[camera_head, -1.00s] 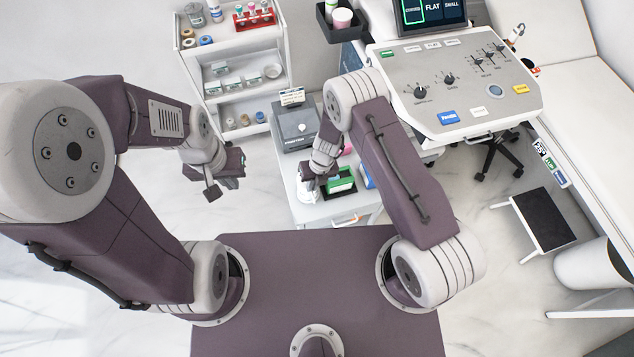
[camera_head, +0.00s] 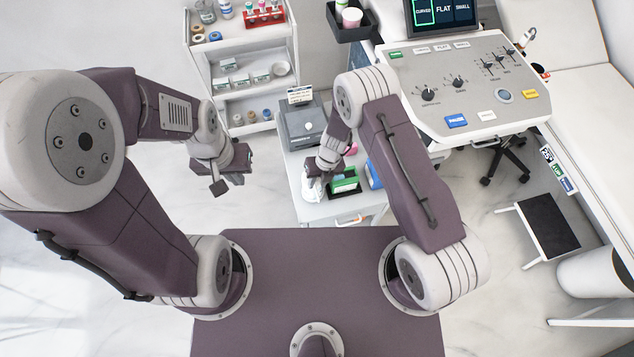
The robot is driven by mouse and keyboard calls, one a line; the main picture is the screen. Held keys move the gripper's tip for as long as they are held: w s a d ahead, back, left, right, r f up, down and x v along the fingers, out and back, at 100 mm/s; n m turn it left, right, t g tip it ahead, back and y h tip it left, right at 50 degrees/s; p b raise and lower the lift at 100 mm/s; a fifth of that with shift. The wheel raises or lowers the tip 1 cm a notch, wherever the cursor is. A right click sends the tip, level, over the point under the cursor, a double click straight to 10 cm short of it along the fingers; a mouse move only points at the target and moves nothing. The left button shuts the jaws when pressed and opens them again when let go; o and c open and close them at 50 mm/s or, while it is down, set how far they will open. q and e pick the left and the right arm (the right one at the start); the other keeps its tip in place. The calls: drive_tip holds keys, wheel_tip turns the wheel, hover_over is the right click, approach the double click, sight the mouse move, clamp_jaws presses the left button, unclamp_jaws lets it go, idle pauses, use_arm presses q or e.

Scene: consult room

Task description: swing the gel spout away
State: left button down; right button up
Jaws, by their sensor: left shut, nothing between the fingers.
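A white, bottle-like object (camera_head: 312,187) stands on the small white cart (camera_head: 345,212), partly hidden by my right gripper. I cannot make out a spout on it. My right gripper (camera_head: 327,174) points down just above and beside this object, at the left of a green box (camera_head: 345,181). Its fingers are small and mostly hidden, so I cannot tell whether they touch anything. My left gripper (camera_head: 230,174) is shut and empty, in the air left of the cart and in front of the shelf trolley.
A grey box device (camera_head: 300,128) with a label card stands at the back of the cart. A blue box (camera_head: 373,174) is right of the green one. A shelf trolley (camera_head: 238,52), a control console (camera_head: 465,90) and a couch (camera_head: 590,100) stand around. Floor at left is clear.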

wheel_tip(320, 180, up, 8)
drive_tip(key=d+p, duration=0.1)
drive_tip(key=shift+w+d+f, duration=0.2)
drive_tip(key=shift+d+f, duration=0.05)
